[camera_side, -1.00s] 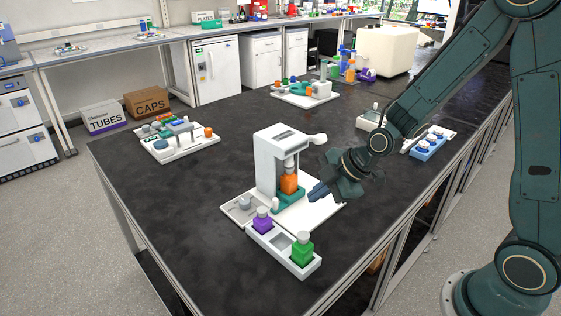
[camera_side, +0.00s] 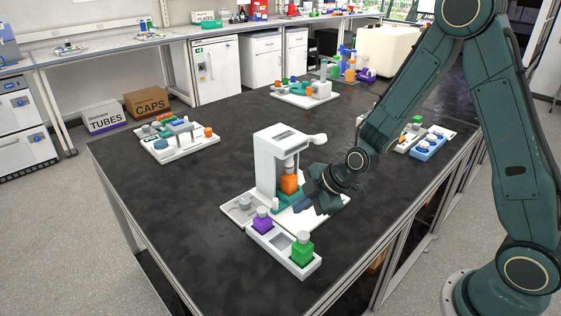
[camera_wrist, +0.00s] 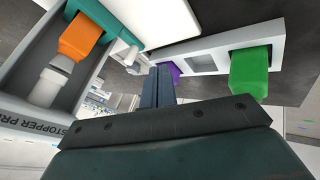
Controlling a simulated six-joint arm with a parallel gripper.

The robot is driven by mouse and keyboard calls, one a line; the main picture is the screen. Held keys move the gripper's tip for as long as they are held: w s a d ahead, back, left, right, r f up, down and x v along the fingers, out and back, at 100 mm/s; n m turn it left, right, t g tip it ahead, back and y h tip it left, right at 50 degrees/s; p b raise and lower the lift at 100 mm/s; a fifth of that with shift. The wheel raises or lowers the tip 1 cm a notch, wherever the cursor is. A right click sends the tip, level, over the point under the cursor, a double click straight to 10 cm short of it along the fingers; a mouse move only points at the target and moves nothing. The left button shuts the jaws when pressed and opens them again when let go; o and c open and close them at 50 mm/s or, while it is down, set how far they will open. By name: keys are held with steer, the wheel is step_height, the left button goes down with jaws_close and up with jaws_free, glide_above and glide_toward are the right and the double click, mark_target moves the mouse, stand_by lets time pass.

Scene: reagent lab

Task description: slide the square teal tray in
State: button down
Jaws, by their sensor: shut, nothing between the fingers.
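The teal tray (camera_side: 283,198) sits at the foot of the white press (camera_side: 268,160), with an orange bottle (camera_side: 289,184) standing on it under the press head. In the wrist view the teal tray (camera_wrist: 112,22) is at the upper left, with a white knob-like piece (camera_wrist: 131,40) at its edge. The orange bottle (camera_wrist: 80,38) is beside it. My gripper (camera_side: 302,204) is shut and empty, low at the right front of the tray. Its fingers (camera_wrist: 160,75) hide part of the surroundings. Contact with the tray cannot be told.
A white rack (camera_side: 275,261) with a purple bottle (camera_side: 262,221) and a green bottle (camera_side: 302,250) stands close in front. A white base plate (camera_side: 318,216) lies under the press. Blue-and-white racks (camera_side: 427,150) stand at the right; the bench's left front is clear.

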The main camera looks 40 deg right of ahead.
mark_target(277, 202)
steer(key=x, duration=0.4)
steer(key=shift+s, duration=0.1)
steer(key=shift+w+d, duration=0.25)
steer(key=shift+w, duration=0.7)
steer(key=shift+w+d, duration=0.15)
steer(key=shift+w, duration=0.35)
steer(key=shift+w+d, duration=0.15)
steer(key=shift+w, duration=0.4)
steer(key=shift+w+d, duration=0.15)
steer(key=shift+w, duration=0.8)
steer(key=shift+s, duration=0.15)
